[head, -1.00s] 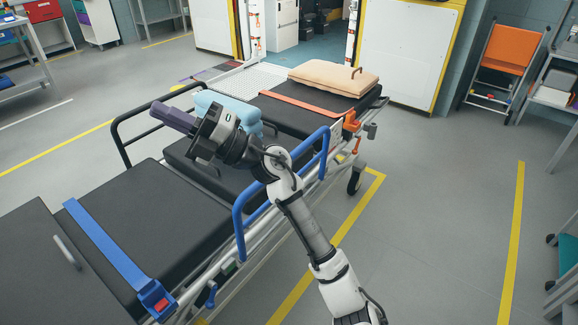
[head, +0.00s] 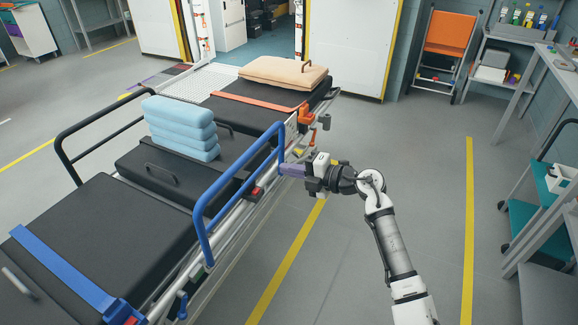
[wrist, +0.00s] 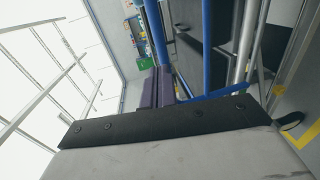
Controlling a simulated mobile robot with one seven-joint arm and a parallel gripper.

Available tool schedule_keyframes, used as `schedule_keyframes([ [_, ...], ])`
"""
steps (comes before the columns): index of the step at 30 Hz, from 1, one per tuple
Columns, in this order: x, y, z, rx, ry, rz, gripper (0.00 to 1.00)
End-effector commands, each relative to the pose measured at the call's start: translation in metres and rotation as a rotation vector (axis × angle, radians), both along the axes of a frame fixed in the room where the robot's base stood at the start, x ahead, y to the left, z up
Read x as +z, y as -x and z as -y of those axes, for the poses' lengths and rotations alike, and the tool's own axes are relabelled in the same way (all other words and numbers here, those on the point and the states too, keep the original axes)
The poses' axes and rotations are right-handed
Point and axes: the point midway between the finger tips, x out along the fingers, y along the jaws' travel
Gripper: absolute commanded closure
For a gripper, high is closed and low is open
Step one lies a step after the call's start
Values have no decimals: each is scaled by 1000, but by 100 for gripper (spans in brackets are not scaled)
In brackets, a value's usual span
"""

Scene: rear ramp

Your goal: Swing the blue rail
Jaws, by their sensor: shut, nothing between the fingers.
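The blue rail (head: 237,183) stands raised along the near right side of the stretcher (head: 175,210). My gripper (head: 284,170) is beside the far end of the rail, on its outer side, with its purple fingers pointing left toward it. The fingers are shut with nothing between them. In the wrist view the purple fingers (wrist: 158,88) sit close to the blue bars of the rail (wrist: 190,45). I cannot tell whether they touch it.
A light blue folded stack (head: 180,128) lies on the stretcher, with a beige cushion (head: 283,73) at its far end. A black rail (head: 62,150) stands on the opposite side. A teal cart (head: 545,215) and benches are at the right. The floor right of the stretcher is mostly clear.

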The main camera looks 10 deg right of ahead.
Motion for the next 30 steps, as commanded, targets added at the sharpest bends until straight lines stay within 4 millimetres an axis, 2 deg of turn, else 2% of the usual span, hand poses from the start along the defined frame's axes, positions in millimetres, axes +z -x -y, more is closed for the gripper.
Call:
schedule_keyframes([
  [1, 2, -6, -11, 4, -2, -2, 100],
  [6, -3, -28, -42, 5, -1, 0, 100],
  [13, -10, -51, -73, 3, -2, 0, 100],
  [19, -15, -61, -85, 1, 0, 1, 100],
  [30, -15, -62, -86, 0, 0, 3, 100],
])
